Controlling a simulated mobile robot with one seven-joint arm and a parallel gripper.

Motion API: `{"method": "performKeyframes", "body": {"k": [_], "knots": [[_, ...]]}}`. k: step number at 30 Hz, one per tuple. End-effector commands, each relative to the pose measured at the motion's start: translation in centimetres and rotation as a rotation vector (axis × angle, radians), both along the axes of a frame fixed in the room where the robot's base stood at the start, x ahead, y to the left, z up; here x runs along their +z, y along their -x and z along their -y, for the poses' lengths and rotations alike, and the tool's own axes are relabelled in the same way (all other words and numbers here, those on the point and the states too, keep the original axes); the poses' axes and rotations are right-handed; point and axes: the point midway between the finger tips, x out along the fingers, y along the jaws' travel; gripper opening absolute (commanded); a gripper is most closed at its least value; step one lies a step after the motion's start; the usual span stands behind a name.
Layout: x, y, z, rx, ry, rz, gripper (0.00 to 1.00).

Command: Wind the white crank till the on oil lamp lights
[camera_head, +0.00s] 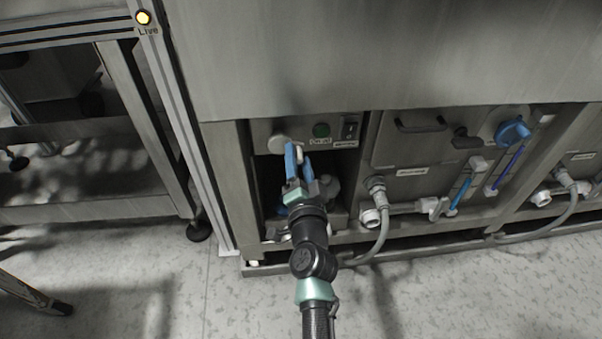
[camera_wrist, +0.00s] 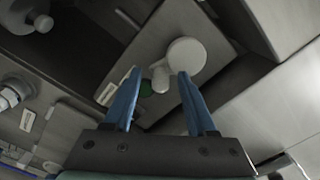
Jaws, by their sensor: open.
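The white crank (camera_head: 279,144) is on the front panel of the low bay, with a round hub and a small knob. In the wrist view its round hub (camera_wrist: 187,55) is beside the right finger, and its pale knob (camera_wrist: 160,78) appears between the two blue fingers. My gripper (camera_head: 298,157) is open around the knob; I cannot tell whether either finger touches it. A green lamp (camera_head: 321,130) sits right of the crank and looks dark. It also shows in the wrist view (camera_wrist: 146,88), partly behind the left finger. Its label is too small to read.
A black switch (camera_head: 350,128) is right of the lamp. Farther right are a handled panel (camera_head: 415,140), a grey hose (camera_head: 384,235) and a blue valve knob (camera_head: 512,131). A metal frame post (camera_head: 185,120) stands at left. Open floor lies in front.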

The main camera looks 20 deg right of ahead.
Motion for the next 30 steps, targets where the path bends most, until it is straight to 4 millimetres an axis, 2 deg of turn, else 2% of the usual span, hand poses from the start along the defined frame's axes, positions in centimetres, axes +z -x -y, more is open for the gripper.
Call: {"method": "performKeyframes", "body": {"k": [5, 15, 21, 30], "knots": [[0.2, 1.9, -0.6, 0.001, 0.001, -0.002, 0.57], [0.1, 7.9, -2.3, 0.002, 0.001, -0.004, 0.57], [0.0, 10.7, -3.2, 0.003, 0.000, -0.003, 0.57], [0.0, 12.2, -3.6, 0.002, -0.001, -0.001, 0.57]]}}
